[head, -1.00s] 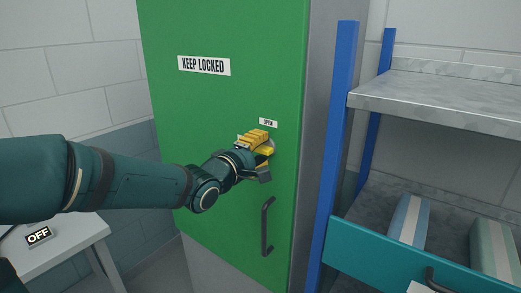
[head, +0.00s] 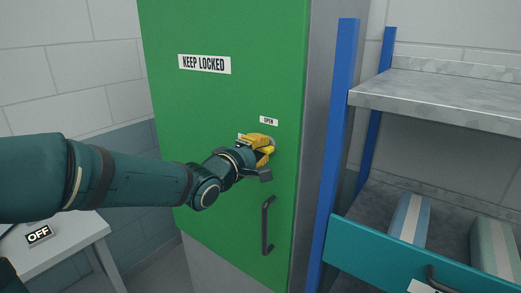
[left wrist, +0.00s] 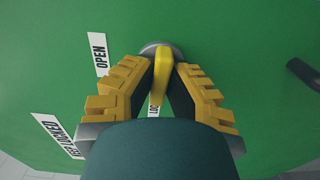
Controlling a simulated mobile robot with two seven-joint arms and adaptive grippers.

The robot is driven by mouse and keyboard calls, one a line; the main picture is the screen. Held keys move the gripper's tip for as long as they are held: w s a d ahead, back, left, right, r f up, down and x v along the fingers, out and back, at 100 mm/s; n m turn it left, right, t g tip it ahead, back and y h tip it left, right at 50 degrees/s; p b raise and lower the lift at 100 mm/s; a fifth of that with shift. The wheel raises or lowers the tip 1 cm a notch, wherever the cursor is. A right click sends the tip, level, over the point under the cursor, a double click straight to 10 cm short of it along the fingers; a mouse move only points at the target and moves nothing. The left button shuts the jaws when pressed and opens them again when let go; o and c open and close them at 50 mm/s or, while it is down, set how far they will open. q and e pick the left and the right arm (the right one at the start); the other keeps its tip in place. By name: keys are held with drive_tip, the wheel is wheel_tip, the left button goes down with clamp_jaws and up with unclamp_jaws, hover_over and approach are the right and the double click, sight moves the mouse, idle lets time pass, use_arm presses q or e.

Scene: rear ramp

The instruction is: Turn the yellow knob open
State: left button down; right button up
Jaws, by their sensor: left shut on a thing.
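The yellow knob (left wrist: 162,70) sits on a round grey base on the green cabinet door (head: 215,110). In the left wrist view the knob stands between the two fingers of my left gripper (head: 262,150), which is shut on it. In the head view the gripper hides most of the knob. An "OPEN" label (head: 268,121) is above the knob in the head view, and in the left wrist view it lies to the upper left. A second label (left wrist: 154,108), reading "LOC" with the rest hidden, lies beneath the knob's lower end. My right gripper is not in view.
A black door handle (head: 267,225) is below the knob. A "KEEP LOCKED" sign (head: 204,64) is higher on the door. A blue-post shelf (head: 340,120) with a teal drawer (head: 390,262) stands at the right. A table (head: 75,247) with an "OFF" sign is lower left.

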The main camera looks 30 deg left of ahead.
use_arm(q)
drive_tip(key=m+b, duration=0.6)
drive_tip(key=m, duration=0.2)
drive_tip(key=m+b, duration=0.3)
drive_tip(key=m, duration=0.2)
drive_tip(key=shift+d+r, duration=0.1)
drive_tip(key=shift+r, duration=0.05)
drive_tip(key=shift+m+b, duration=0.95)
drive_tip(key=shift+m, duration=1.25)
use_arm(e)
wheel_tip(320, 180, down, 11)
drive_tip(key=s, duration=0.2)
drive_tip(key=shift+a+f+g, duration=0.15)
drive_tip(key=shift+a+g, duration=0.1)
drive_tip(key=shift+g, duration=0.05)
use_arm(q)
drive_tip(key=shift+r, duration=0.1)
drive_tip(key=c, duration=1)
unclamp_jaws()
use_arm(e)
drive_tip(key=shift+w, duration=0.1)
